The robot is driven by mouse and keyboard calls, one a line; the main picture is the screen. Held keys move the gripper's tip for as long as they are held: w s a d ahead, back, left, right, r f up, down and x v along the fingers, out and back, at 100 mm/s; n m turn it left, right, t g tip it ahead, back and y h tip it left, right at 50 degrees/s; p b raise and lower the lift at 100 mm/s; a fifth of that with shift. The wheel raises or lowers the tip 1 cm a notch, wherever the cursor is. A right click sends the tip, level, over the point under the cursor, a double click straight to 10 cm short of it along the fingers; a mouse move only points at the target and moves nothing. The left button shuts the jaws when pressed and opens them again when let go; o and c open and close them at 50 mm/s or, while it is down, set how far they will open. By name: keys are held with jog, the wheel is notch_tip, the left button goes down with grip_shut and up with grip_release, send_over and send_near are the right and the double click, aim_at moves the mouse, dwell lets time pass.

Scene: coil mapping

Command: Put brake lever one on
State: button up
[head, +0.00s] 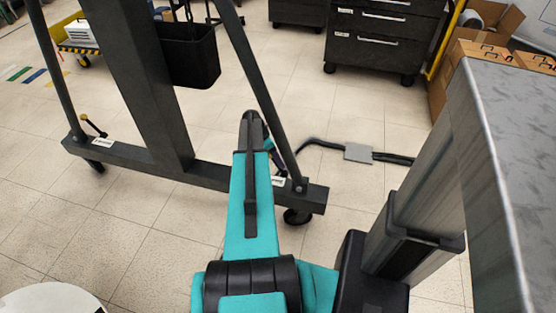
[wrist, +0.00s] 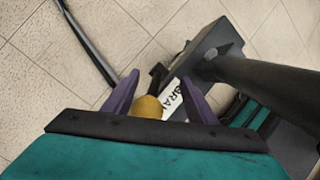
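A brake lever with a round yellow knob (wrist: 147,107) shows in the wrist view, beside a white label (wrist: 173,100) of which I can read only "BRA". My gripper (wrist: 160,80) has its two purple fingers apart, one on each side of the knob. A gap shows between the knob and the right finger; I cannot tell whether the left finger touches it. In the head view my arm hides most of this lever, at the right end of the dark frame's base beam (head: 212,180). Another lever (head: 92,124) with a yellow knob stands at the beam's left end.
The frame's sloping leg (wrist: 265,77) rises close to the right of my gripper. A dark cable (wrist: 90,45) runs over the floor, with a grey box (head: 358,152) on it. A black bin (head: 188,58) hangs on the frame. Black drawers (head: 385,35) stand behind.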

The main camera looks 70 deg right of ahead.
jog(key=p+v, duration=0.1)
jog(key=v, duration=1.2)
jog(key=shift+w+a+r, duration=0.1)
jog(key=shift+r, duration=0.05)
